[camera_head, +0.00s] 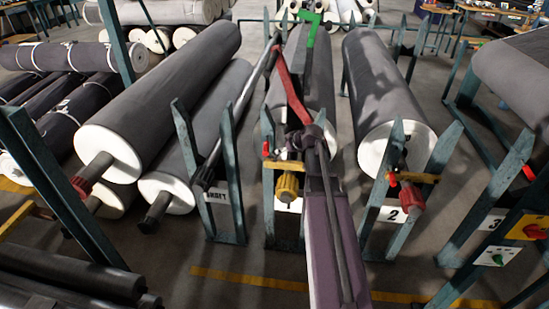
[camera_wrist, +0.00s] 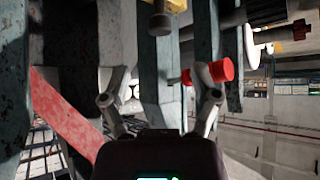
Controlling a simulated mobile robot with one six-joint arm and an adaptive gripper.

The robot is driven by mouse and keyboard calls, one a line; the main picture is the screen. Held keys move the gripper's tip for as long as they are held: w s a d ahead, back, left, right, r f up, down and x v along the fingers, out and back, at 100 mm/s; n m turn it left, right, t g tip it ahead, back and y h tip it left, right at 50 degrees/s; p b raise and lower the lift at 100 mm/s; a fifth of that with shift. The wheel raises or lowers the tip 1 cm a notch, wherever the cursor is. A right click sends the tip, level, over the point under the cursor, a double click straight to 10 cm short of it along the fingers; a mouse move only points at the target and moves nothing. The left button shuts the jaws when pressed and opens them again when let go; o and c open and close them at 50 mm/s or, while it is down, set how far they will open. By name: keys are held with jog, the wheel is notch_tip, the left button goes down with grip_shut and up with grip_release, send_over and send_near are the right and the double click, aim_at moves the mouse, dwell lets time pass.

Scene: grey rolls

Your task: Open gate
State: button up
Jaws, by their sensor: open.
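In the head view a yellow gate bar (camera_head: 285,165) with a red knob (camera_head: 266,148) crosses the rack posts at the end of the middle grey roll (camera_head: 315,75). My arm partly covers this place, and I cannot make out my fingers there. In the wrist view my gripper (camera_wrist: 161,97) is open, its two fingers spread in front of a dark post. A red cylindrical knob (camera_wrist: 210,73) on a short rod shows by the right fingertip. Whether they touch I cannot tell. Nothing is between the fingers that they grip.
Another grey roll (camera_head: 380,85) lies to the right, with its own yellow bar (camera_head: 415,177) and red knob above the sign 2. Large rolls lie at the left (camera_head: 165,95). Teal rack posts (camera_head: 217,205) stand close around. A control box (camera_head: 528,228) is at the lower right.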

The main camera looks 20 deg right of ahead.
aim_at(274, 153)
jog(key=shift+b+x, duration=2.7)
jog(key=shift+x, duration=1.55)
grip_shut()
jog(key=shift+a, duration=0.2)
